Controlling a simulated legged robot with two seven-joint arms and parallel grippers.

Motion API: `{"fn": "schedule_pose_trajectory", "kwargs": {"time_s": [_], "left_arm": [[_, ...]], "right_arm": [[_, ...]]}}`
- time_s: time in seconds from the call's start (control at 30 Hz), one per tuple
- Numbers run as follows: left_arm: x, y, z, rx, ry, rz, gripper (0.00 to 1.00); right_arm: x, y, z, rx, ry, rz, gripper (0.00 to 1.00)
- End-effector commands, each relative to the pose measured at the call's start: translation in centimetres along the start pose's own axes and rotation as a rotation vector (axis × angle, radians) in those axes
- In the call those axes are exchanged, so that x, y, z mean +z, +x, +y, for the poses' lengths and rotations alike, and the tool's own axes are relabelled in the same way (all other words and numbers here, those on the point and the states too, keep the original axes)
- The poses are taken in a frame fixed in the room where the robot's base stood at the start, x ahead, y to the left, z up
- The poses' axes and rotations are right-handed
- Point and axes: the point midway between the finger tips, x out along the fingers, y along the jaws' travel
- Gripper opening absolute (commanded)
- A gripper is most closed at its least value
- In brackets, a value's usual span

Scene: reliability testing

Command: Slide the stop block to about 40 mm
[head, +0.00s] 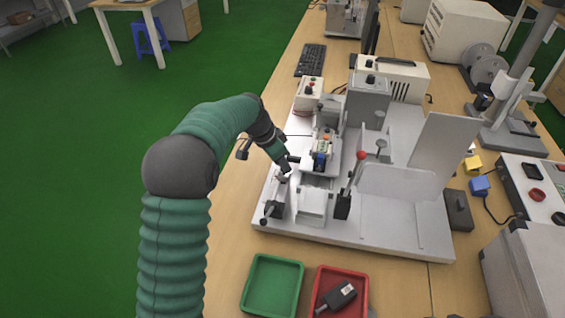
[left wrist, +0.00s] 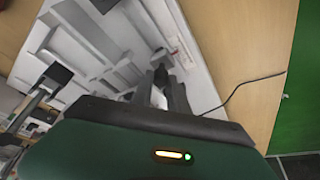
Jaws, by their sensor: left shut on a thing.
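My left gripper (head: 285,167) reaches in from the left in the head view, its fingers low at the left edge of the grey test fixture (head: 350,235). It is shut on a small part that I take to be the stop block (head: 280,180), on a narrow grey slide. The fingers hide most of that part. In the left wrist view the fingers (left wrist: 168,88) close around a small grey piece above the pale plate. Any scale marks are too small to read. My right gripper is not in view.
A lever with a red knob (head: 361,155) stands to the right of the slide. A green tray (head: 246,301) and a red tray (head: 317,296) with a dark device lie in front. A keyboard (head: 311,60) lies behind. Bare table is left of the fixture.

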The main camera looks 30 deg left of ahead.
Motion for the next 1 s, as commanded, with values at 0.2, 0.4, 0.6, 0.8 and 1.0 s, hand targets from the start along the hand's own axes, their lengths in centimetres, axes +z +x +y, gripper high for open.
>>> {"fn": "schedule_pose_trajectory", "kwargs": {"time_s": [0.2,0.4,0.6,0.8,1.0], "left_arm": [[-0.2,-0.2,-0.2,-0.002,0.000,0.000,0.00],[-0.7,0.1,-0.8,-0.002,0.000,0.000,0.00],[-0.5,0.2,-0.7,-0.002,0.000,0.000,0.23],[-0.6,0.3,-0.7,-0.001,0.000,-0.001,0.41],[-0.6,0.2,-0.7,0.000,0.000,0.000,0.41]], "right_arm": [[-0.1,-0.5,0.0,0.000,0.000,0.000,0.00],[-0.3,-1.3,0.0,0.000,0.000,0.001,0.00],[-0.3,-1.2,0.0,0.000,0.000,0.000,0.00],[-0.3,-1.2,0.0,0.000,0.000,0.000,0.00],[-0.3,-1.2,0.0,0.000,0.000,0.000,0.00]]}}
